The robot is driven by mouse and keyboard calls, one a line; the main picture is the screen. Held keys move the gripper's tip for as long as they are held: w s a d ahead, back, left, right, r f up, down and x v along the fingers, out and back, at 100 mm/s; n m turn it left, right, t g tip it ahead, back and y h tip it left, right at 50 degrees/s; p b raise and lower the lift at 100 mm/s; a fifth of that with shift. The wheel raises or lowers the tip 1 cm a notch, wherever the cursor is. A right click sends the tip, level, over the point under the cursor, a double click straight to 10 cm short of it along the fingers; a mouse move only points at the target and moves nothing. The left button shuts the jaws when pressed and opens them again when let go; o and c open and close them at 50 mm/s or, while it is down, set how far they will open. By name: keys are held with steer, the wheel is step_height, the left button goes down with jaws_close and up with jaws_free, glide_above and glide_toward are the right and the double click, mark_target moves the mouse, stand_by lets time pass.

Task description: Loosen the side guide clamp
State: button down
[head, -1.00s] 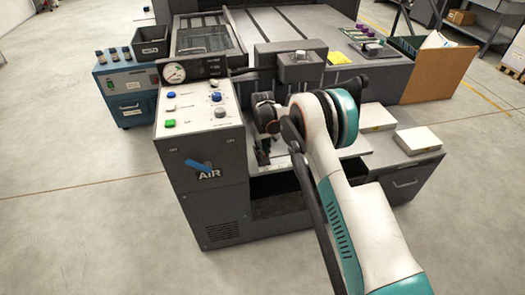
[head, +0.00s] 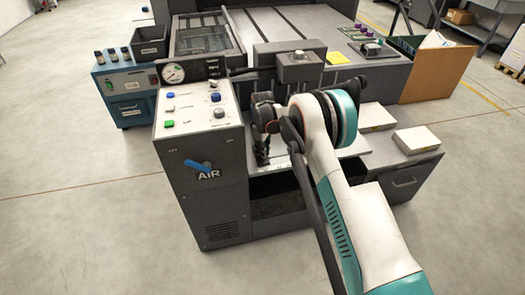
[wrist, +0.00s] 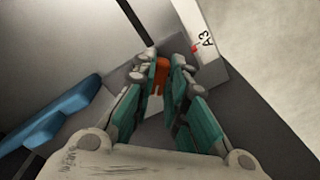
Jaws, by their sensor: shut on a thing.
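The side guide clamp appears to be the orange piece (wrist: 159,76) in the wrist view, upright between my fingertips. My gripper (wrist: 161,68) has its teal fingers closed in on both sides of it. In the head view my gripper (head: 262,150) points down beside the grey control cabinet, over the front of the machine. The clamp itself is hidden there behind my gripper and arm. Its lower part and mounting cannot be made out in the wrist view.
A blue lever (head: 199,165) marked AIR is on the cabinet (head: 205,200) front; a blue part (wrist: 60,110) shows at left in the wrist view. White paper stacks (head: 417,139) sit right of my arm.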

stand_by(0.4)
steer(key=c, duration=1.6)
jaws_free()
steer(key=shift+r, duration=0.1)
step_height(320, 180, up, 12)
